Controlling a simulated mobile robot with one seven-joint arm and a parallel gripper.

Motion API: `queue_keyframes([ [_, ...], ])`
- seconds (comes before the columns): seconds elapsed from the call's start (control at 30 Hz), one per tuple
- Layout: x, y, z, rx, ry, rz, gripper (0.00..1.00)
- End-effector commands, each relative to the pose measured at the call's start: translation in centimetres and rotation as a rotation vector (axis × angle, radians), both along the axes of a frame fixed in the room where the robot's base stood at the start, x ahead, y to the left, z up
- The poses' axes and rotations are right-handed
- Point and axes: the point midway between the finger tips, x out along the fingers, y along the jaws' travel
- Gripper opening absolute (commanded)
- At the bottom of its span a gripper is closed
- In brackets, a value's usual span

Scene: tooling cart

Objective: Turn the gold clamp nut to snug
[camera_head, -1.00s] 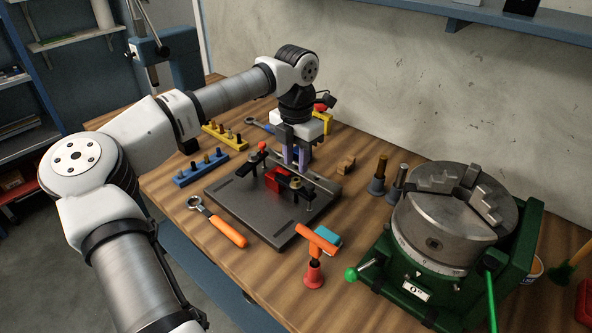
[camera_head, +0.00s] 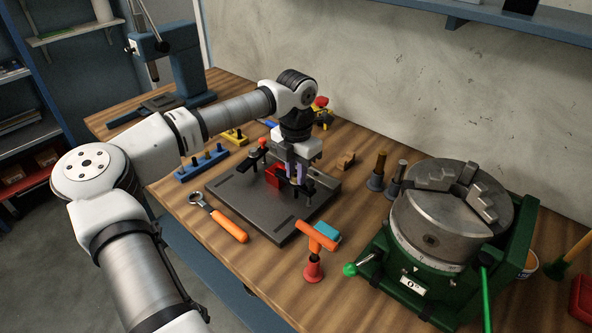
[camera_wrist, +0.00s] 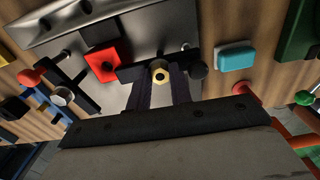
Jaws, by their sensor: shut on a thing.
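The gold clamp nut (camera_wrist: 159,75) shows in the wrist view, on a black strap clamp (camera_wrist: 134,72) beside a red block (camera_wrist: 107,63). My gripper (camera_wrist: 160,82) has its two fingers on either side of the nut and is shut on it. In the head view my gripper (camera_head: 294,180) reaches down over the dark fixture plate (camera_head: 250,212), close to the red block (camera_head: 273,175). The nut is mostly hidden by the fingers there.
An orange-handled wrench (camera_head: 229,227) lies left of the plate. An orange T-handle tool (camera_head: 317,238) and a cyan block (camera_head: 327,230) are in front. A green-based chuck (camera_head: 440,225) stands at right. A blue peg rack (camera_head: 203,166) sits at back left.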

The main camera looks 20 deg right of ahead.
Motion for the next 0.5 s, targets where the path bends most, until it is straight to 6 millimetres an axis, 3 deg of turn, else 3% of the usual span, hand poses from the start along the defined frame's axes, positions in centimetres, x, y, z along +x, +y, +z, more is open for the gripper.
queue_keyframes([
  [0.27,0.0,-0.04,-0.07,-0.001,-0.001,-0.05,0.0],
  [0.5,0.01,-0.04,-0.15,-0.001,-0.001,-0.201,0.0],
])
